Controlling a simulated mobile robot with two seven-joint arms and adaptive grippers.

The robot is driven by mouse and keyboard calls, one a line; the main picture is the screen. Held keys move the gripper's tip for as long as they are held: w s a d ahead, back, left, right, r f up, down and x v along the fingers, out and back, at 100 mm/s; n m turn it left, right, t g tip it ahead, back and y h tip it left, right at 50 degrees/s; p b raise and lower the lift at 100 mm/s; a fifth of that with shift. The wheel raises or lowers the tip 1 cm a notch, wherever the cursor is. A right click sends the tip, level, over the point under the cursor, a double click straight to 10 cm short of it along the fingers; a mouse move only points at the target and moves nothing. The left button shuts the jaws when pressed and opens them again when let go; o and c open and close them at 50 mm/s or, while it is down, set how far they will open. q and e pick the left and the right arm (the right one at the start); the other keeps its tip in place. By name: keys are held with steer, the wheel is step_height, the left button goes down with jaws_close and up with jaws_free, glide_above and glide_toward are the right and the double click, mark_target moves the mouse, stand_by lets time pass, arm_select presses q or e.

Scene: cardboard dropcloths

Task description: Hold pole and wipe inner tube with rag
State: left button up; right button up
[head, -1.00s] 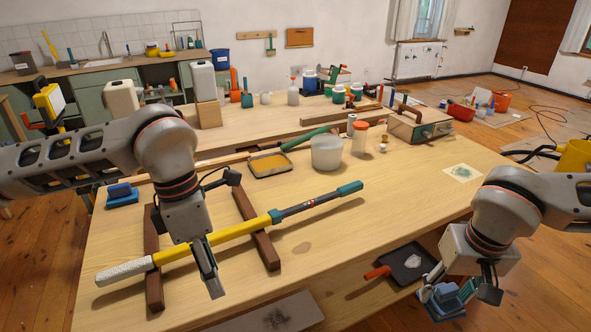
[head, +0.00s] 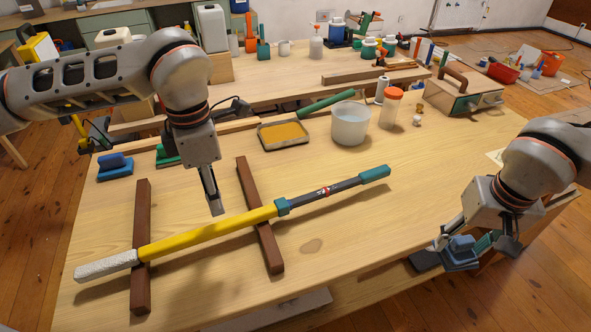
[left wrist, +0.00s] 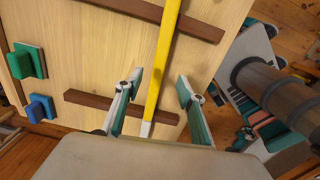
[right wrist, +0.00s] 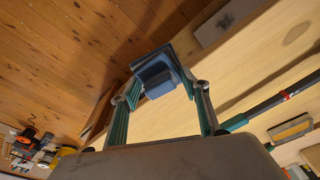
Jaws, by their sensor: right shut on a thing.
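The pole lies across two brown wooden bars. It has a yellow tube (head: 210,232), a grey grip at its left end, and a dark inner tube (head: 325,190) ending in a teal tip. My left gripper (head: 214,203) is open and empty above the yellow tube. In the left wrist view the tube (left wrist: 162,70) runs between its spread fingers, below them. My right gripper (head: 473,250) is shut on a blue folded piece (head: 461,251), which may be the rag, at the table's right front edge. The piece also shows between the fingers in the right wrist view (right wrist: 158,80).
The brown bars (head: 141,245) (head: 260,215) support the pole. Behind it stand a yellow-filled tray (head: 283,134), a translucent bucket (head: 350,123) and an orange-lidded jar (head: 390,109). Blue (head: 115,167) and green blocks sit at the left. The table right of the pole is mostly clear.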

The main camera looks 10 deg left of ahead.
mark_target(222, 224)
arm_select(q)
step_height(222, 224, down, 10)
steer(key=shift+r+b, duration=0.15)
steer(key=shift+b, duration=0.2)
steer(key=shift+c, duration=0.4)
jaws_close()
stand_by(0.6)
